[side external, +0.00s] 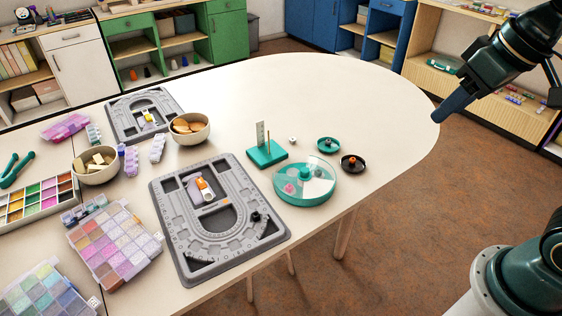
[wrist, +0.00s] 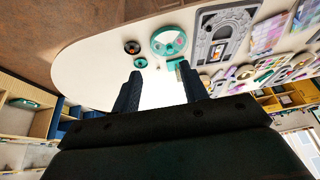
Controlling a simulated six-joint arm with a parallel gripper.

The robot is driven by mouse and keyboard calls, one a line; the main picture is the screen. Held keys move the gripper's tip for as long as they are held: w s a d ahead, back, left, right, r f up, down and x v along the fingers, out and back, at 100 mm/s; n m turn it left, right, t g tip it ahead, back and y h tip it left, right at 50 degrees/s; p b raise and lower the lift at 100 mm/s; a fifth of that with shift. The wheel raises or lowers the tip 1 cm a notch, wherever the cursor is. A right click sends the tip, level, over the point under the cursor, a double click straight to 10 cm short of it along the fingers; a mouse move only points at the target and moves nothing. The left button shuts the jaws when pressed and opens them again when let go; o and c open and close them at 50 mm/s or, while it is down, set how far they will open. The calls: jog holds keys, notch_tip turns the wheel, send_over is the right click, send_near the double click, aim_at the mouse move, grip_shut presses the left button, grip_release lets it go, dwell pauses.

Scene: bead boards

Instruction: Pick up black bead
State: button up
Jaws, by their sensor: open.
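A small black bead (side external: 255,216) sits on the right part of the near grey bead board (side external: 170,240) in the side view. The board also shows in the wrist view (wrist: 231,8), but I cannot make out the bead there. My gripper (side external: 443,115) is high at the upper right of the side view, beyond the table's rounded end and far from the bead. In the wrist view my gripper (wrist: 159,72) has its two fingers apart with nothing between them.
A round teal tray (side external: 305,200) with a clear part, a teal stand (side external: 267,157), a teal dish (side external: 328,145) and a black dish (side external: 352,165) stand right of the board. Bowls (side external: 190,140) and bead boxes (side external: 115,265) crowd the left. The table's far right is clear.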

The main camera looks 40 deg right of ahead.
jog(key=w+a+f+g, duration=0.15)
jog(key=w+a, duration=0.35)
jog(key=w, duration=0.6)
jog(key=g, duration=0.3)
send_over(256, 217)
notch_tip(256, 217, down, 22)
jog(key=shift+w+d+m, duration=0.2)
jog(key=shift+w+m, duration=0.1)
jog(key=shift+w, duration=0.05)
jog(key=shift+f, duration=0.15)
jog(key=shift+f, duration=4.2)
